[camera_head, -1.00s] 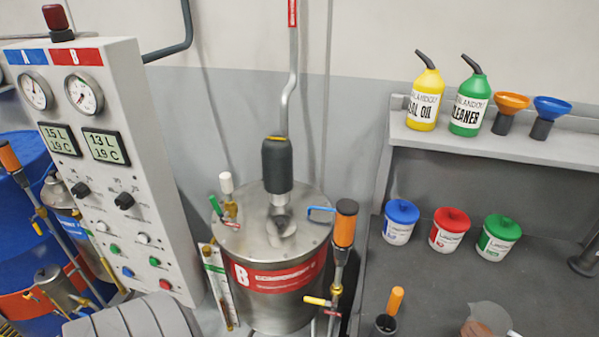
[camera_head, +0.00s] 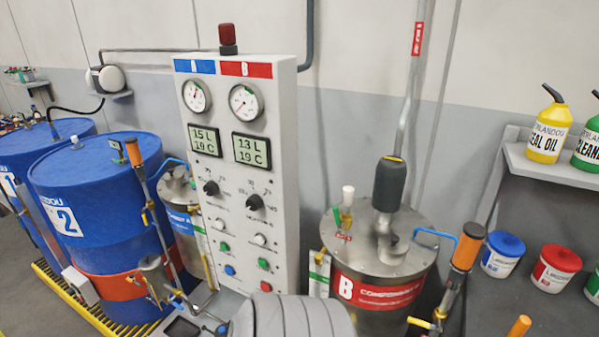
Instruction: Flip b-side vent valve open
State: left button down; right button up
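The B tank (camera_head: 375,285) is a steel vessel with a red band marked B, standing right of the control panel. On its lid, at the left, is a small brass fitting with a white cap (camera_head: 348,194). A green lever (camera_head: 337,216) stands beside the brass fitting and looks like the vent valve handle. A red tag (camera_head: 344,237) lies just below it. Neither of my grippers shows in the view.
The control panel (camera_head: 286,190) with gauges and displays stands left of the B tank. Blue drums (camera_head: 85,180) are at the left. A grey pump-like body (camera_head: 388,185) and pipe rise from the lid's middle. A shelf (camera_head: 560,168) with bottles is at the right.

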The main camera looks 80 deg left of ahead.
aim_at(336, 215)
jog(key=k, duration=0.6)
jog(key=u, duration=0.7)
